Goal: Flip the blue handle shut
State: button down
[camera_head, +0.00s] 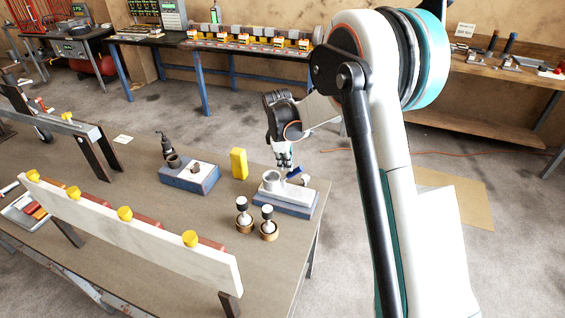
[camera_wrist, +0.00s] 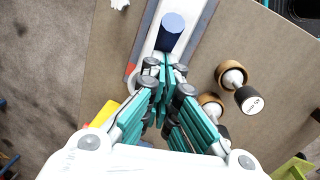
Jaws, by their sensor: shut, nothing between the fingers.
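The blue handle (camera_head: 294,172) sticks up at a slant from a grey-and-blue block fixture (camera_head: 285,198) near the table's right edge. In the wrist view the blue handle (camera_wrist: 172,30) points towards the camera, with its round end showing, above the pale fixture top. My gripper (camera_head: 284,162) points down over the fixture, close to the handle and a little left of it. In the wrist view my gripper's teal fingers (camera_wrist: 164,68) are together and empty, just below the handle. I cannot tell whether they touch it. The fingers hide part of the fixture.
Two black-and-white knobs on wooden rings (camera_head: 255,218) stand in front of the fixture. A yellow block (camera_head: 239,163) stands to its left, beyond which is another blue-based fixture (camera_head: 190,180). A long white board with yellow knobs (camera_head: 130,234) crosses the table's front.

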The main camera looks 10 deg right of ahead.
jog(key=shift+d, duration=0.1)
jog(key=shift+s+d+y, duration=0.2)
jog(key=shift+d+y, duration=0.1)
jog(key=shift+t, duration=0.3)
jog(key=shift+s+d+f+t+y+b, duration=0.2)
jog(key=shift+s+d+y+b, duration=0.1)
jog(key=shift+d, duration=0.15)
jog(key=shift+s+d+f+t+y+b, duration=0.1)
jog(key=shift+s+d+t+y+b, duration=0.1)
jog(key=shift+s+d+y+b, duration=0.15)
jog(key=shift+s+d+f+m+t+y+b, duration=0.1)
jog(key=shift+s+d+f+t+y+b, duration=0.25)
jog(key=shift+s+d+f+y+b, duration=0.4)
jog(key=shift+s+d+f+m+t+y+b, duration=0.1)
jog(key=shift+s+d+f+t+y+b, duration=0.35)
jog(key=shift+d, duration=0.45)
jog(key=shift+s+d+f+m+t+y+b, duration=0.1)
jog(key=shift+s+d+f+t+y+b, duration=0.25)
jog(key=shift+d+f+b, duration=0.4)
jog(key=shift+s+d, duration=0.1)
jog(key=shift+d, duration=0.05)
jog(key=shift+r, duration=0.1)
